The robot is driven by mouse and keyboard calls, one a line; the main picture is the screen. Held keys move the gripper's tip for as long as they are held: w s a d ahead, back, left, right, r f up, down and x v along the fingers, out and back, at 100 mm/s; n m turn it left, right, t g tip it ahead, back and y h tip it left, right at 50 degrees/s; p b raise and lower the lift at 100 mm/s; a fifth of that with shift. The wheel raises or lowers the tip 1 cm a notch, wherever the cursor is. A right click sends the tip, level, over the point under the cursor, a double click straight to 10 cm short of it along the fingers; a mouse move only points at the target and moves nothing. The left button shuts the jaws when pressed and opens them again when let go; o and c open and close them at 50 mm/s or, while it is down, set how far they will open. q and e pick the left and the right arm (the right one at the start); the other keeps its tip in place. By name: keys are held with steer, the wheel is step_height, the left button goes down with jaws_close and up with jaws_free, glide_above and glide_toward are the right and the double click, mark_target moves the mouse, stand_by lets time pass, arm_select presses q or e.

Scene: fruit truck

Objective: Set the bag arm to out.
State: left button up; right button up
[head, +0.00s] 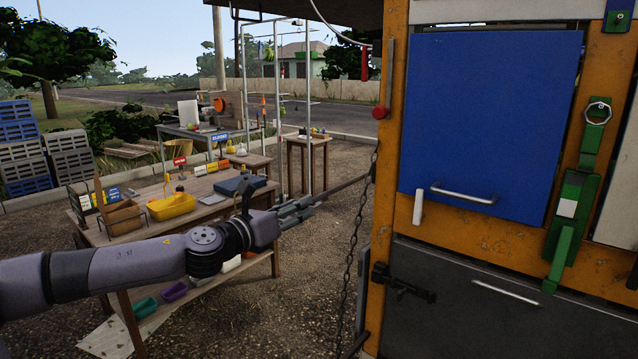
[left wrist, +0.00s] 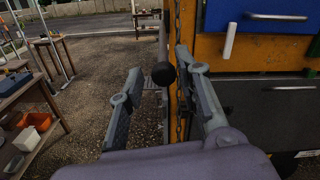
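What looks like the bag arm (head: 346,185) is a thin dark rod that reaches out from the orange corner post of the truck towards my left gripper (head: 312,203). In the left wrist view a round black knob (left wrist: 163,74) shows nearly end-on, between the fingertips of my left gripper (left wrist: 160,65). The fingers are spread apart, with a visible gap on the knob's left; whether the right finger touches it I cannot tell. The rod behind the knob is mostly hidden in that view. My right gripper is in neither view.
A chain (head: 357,235) hangs beside the truck's post. A red-knobbed lever (head: 380,112) is higher up. The truck has a blue panel (head: 490,120) and a dark lower drawer (head: 480,300). A wooden table (head: 140,230) with a yellow bin (head: 171,207) stands behind my left arm.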

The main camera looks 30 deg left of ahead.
mark_target(319, 197)
arm_select(q)
steer(key=w+p, duration=0.3)
steer(key=w, duration=0.1)
steer(key=w+p, duration=0.2)
steer(key=w, duration=0.1)
steer(key=shift+d+r+p, duration=0.15)
steer(key=shift+d+p, duration=0.2)
steer(key=shift+d, duration=0.05)
steer(key=shift+w+d, duration=0.1)
steer(key=shift+w, duration=0.3)
steer(key=shift+c, duration=0.3)
jaws_close()
